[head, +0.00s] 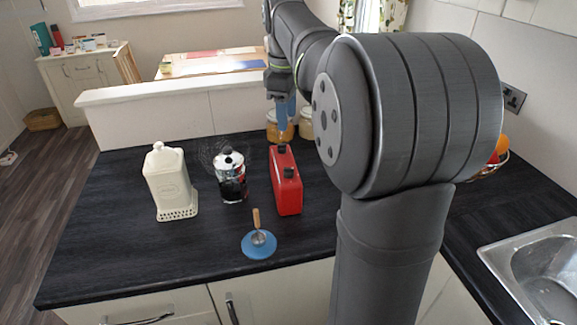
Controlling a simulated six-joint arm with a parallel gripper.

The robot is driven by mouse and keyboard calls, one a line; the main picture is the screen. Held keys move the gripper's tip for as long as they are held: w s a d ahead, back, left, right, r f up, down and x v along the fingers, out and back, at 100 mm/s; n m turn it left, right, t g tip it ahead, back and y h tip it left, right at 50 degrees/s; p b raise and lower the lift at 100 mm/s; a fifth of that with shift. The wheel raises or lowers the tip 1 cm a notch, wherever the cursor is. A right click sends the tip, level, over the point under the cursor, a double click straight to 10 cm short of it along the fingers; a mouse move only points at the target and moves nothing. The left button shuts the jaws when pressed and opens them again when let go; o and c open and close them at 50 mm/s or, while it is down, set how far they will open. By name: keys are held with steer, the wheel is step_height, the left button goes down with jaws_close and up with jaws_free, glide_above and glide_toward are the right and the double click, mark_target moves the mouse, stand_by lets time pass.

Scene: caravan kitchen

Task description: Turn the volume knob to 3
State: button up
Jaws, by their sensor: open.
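A red box-shaped device (287,195), which looks like a radio, stands upright on the dark worktop in the head view. Two dark knobs are on its top: a far knob (281,149) and a near knob (288,172). I cannot tell which is the volume knob, and no scale numbers are legible. My gripper (283,130) has blue fingers pointing down, above and behind the far end of the red device. It appears apart from the knobs, though the far knob is close below it in the picture. It is open, with nothing seen between the fingers.
A cream canister (169,183) and a glass jar with a white lid (231,180) stand left of the device. A blue spoon rest (259,246) lies in front. Jars (278,128) stand behind. A sink (545,272) is at right. My arm blocks the right middle.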

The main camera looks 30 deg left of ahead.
mark_target(288, 168)
steer(key=f, duration=1.1)
steer(key=w+f, duration=0.1)
steer(key=f, duration=0.4)
steer(key=shift+a+f, duration=0.1)
steer(key=shift+f, duration=0.05)
steer(key=c, duration=1)
steer(key=shift+m, duration=0.3)
steer(key=m, duration=0.6)
steer(key=shift+m+h, duration=0.3)
steer(key=m, duration=0.3)
steer(key=shift+w+a, duration=0.1)
steer(key=shift+m, duration=2.1)
